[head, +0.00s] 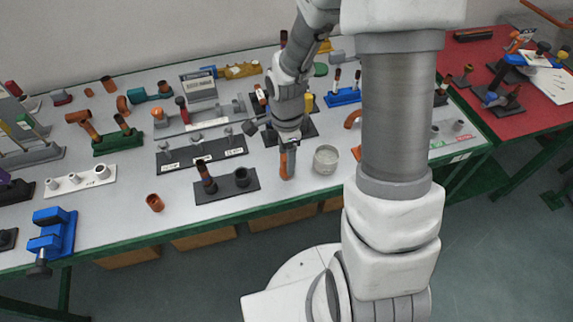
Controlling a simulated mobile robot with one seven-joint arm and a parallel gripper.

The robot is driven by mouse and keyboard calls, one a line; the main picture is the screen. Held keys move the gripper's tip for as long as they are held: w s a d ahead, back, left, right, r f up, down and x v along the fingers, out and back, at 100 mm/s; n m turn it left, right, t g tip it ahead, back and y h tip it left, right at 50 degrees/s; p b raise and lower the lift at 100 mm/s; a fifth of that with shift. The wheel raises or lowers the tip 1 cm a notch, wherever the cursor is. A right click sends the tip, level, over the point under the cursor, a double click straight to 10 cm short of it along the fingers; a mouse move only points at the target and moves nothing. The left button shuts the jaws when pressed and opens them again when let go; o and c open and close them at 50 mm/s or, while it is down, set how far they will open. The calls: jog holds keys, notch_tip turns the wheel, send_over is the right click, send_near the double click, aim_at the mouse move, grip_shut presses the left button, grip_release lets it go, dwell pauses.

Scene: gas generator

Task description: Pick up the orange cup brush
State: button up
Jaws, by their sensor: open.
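A small upright orange piece (284,170), which looks like the orange cup brush, stands near the front edge of the grey workbench (330,195), directly below my gripper (287,148). It is small and partly covered by the gripper, so its exact shape is hard to tell. My gripper is open and points down, with its fingers at or just around the top of the orange piece. I cannot tell whether they touch it.
A clear glass-like cup (326,159) stands just right of the orange piece. A dark plate with two posts (226,185) lies to its left, and a copper-coloured cup (155,202) farther left. A blue vise (52,235) sits at the left front. A red table (485,55) stands at right.

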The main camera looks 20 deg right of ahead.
jog(key=shift+f, duration=1.25)
jog(key=c, duration=1.1)
jog(key=shift+r, duration=0.2)
